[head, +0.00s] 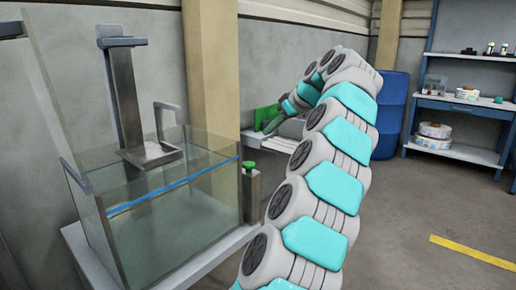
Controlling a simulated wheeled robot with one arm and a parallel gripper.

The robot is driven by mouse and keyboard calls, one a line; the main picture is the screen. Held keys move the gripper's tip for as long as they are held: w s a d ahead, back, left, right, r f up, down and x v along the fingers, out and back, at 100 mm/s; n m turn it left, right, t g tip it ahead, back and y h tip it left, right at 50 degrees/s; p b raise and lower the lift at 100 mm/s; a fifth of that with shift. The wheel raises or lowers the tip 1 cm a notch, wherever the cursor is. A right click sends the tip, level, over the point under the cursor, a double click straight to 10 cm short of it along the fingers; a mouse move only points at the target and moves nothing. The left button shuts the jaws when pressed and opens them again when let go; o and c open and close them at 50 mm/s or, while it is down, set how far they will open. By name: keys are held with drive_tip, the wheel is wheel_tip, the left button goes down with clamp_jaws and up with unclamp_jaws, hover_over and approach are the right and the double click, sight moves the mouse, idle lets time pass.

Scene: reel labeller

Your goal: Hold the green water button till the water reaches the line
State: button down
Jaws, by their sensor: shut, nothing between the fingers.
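A clear glass tank (226,147) stands at the left with a blue line (160,193) running around its walls. Pale greenish water (185,225) is in the tank; its surface looks lower than the blue line, but the exact level is hard to read through the glass. The green water button (250,166) sits on top of a short grey metal post (250,195) at the tank's right side. My gripper (270,128) is shut and empty, above and slightly right of the button in the picture, apart from it.
A metal column with a foot plate (128,95) stands in the tank. Behind my gripper is a green panel (265,115). A blue barrel (392,110) and a blue shelf unit (470,104) with reels stand at the back right. Open floor with a yellow stripe (470,252) lies right.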

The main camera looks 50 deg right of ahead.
hover_over(247, 162)
drive_tip(key=s, duration=0.3)
wheel_tip(247, 162, down, 7)
drive_tip(key=shift+a+f, duration=0.1)
drive_tip(key=shift+f+p, duration=0.3)
drive_tip(key=shift+f, duration=1.6)
